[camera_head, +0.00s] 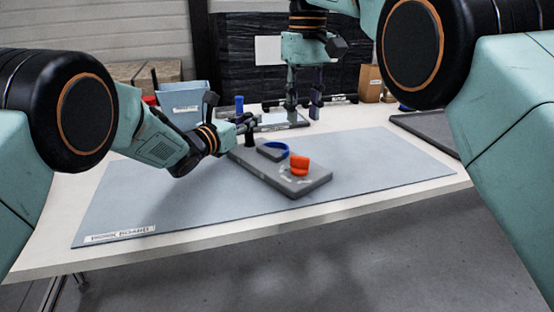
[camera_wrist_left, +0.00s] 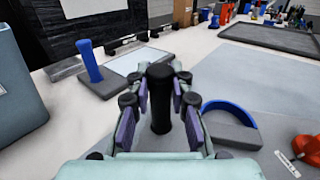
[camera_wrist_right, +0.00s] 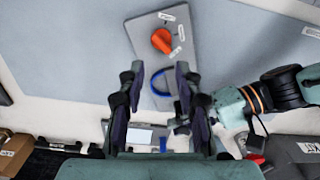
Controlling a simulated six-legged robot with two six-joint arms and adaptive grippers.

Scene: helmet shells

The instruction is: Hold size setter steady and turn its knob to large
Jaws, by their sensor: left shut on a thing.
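The size setter is a grey slab (camera_head: 305,185) lying on the blue-grey mat, with an orange knob (camera_head: 299,165) near its front right end. White marks beside the knob are too small to read. A blue band (camera_wrist_left: 228,110) curves around a grey raised block on the slab. A black upright post (camera_wrist_left: 160,100) stands at the slab's back left end. My left gripper (camera_head: 247,124) is shut on this post. My right gripper (camera_head: 303,104) is open and empty, pointing down above the table behind the setter. In the right wrist view the knob (camera_wrist_right: 162,40) lies beyond its fingertips.
The mat (camera_head: 390,160) is clear right and front of the setter. Behind stand a blue peg (camera_wrist_left: 89,62) on a grey base and a blue-grey bin (camera_head: 183,103). A dark grey tray (camera_head: 430,128) lies at the table's right.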

